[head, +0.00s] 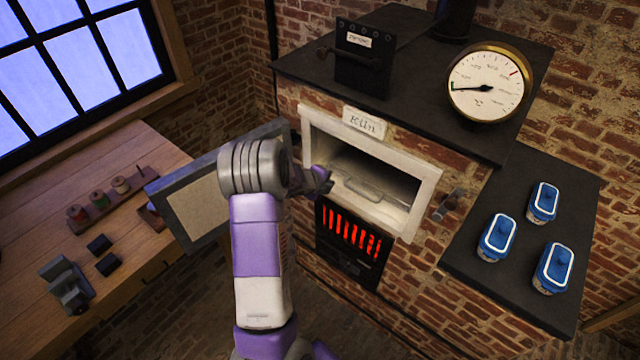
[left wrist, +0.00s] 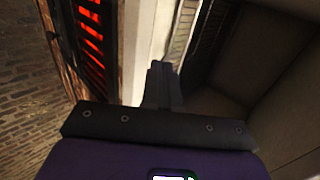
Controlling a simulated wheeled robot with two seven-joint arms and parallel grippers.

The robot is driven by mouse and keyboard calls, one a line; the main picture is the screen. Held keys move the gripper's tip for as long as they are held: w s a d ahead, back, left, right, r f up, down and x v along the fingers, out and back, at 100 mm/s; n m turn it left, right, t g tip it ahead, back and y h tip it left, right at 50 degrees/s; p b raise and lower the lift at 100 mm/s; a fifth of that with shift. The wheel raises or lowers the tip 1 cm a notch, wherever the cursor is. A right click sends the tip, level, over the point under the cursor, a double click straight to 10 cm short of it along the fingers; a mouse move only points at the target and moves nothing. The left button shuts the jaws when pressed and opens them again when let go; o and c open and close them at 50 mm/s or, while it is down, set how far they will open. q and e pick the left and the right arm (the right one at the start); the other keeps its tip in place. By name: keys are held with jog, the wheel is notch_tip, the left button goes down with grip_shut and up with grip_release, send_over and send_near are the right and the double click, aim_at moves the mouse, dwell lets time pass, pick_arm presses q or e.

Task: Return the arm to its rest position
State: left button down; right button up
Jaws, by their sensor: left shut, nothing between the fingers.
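My left arm reaches up from the bottom of the head view, and its gripper (head: 326,181) is at the left side of the kiln opening. In the left wrist view the gripper's fingers (left wrist: 162,85) are together, with nothing between them, beside the pale frame of the opening. The kiln (head: 429,211) is brick with a white-framed mouth. Its door (head: 195,205) stands swung open to the left, partly behind my arm. My right gripper is in neither view.
Red glowing bars (head: 348,232) lie below the opening; they also show in the left wrist view (left wrist: 90,30). Three blue-lidded jars (head: 497,238) stand on the dark right ledge (head: 480,285). A wooden bench (head: 140,255) with spools and small blocks is at left. A dial gauge (head: 486,92) stands on top.

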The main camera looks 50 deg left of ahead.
pick_arm(q)
jog(key=v, duration=0.4)
jog(key=s+d+f+n+g+h+b, duration=0.1)
jog(key=d+f+n+g+h, duration=0.1)
jog(key=d+f+n, duration=0.55)
jog(key=s+d+f+n+g+h+b, duration=0.1)
jog(key=d+f+n+h, duration=0.1)
jog(key=d+f, duration=1)
jog(key=s+d+f+n+g+b, duration=0.1)
jog(key=s+d+f+n+g, duration=0.2)
jog(key=s+d+n, duration=0.2)
jog(key=s+d+f+n+g+h+b, duration=0.1)
jog(key=s+d+f+n+g, duration=0.1)
jog(key=s+d, duration=0.9)
jog(key=d+n+g, duration=0.1)
jog(key=d+n, duration=0.1)
jog(key=d, duration=0.2)
jog(key=shift+s+f+n+h, duration=0.25)
jog(key=shift+f+n+h, duration=0.05)
jog(key=shift+f+n, duration=0.1)
